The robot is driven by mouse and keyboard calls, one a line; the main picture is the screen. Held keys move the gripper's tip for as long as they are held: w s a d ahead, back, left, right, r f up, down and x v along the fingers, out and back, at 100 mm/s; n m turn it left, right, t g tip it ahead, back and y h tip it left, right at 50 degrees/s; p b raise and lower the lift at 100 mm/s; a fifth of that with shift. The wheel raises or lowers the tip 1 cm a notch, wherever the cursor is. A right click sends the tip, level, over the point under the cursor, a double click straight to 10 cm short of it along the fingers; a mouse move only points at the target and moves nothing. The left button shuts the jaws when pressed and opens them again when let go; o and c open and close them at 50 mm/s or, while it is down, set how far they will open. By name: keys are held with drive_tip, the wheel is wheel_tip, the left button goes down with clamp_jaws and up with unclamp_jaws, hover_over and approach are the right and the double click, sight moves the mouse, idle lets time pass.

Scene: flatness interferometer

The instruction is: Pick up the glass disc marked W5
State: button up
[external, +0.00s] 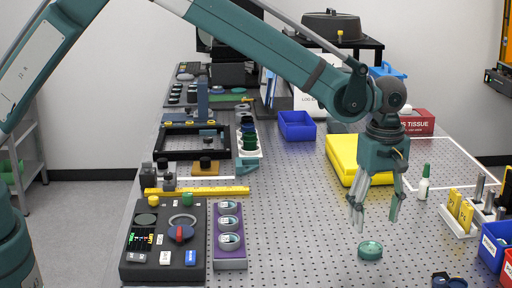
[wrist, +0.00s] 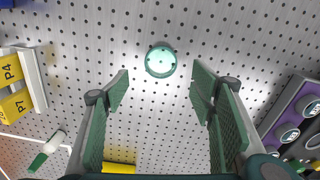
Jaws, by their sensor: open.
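A small green, glassy disc (external: 370,249) lies flat on the perforated table; it also shows in the wrist view (wrist: 160,61). I can read no W5 mark on it. My gripper (external: 374,222) is open and empty, pointing down above the table near this disc. In the wrist view, the disc lies just beyond the open fingertips (wrist: 158,86), roughly centred between them, with nothing touching it. Several pale discs with labels too small to read sit in a purple tray (external: 229,264) to the left; the tray shows at the wrist view's right edge (wrist: 269,133).
A black control panel (external: 165,238) stands left of the purple tray. A yellow block (external: 342,155) and a green-capped bottle (external: 423,187) stand behind my gripper. The table around the green disc is clear.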

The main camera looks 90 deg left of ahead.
sight(371, 247)
drive_tip(key=shift+f, duration=0.1)
drive_tip(key=shift+f, duration=1.2)
drive_tip(key=shift+f, duration=0.1)
drive_tip(key=shift+d+f, duration=0.1)
drive_tip(key=shift+f, duration=2.4)
drive_tip(key=shift+c, duration=0.3)
drive_tip(key=c, duration=1)
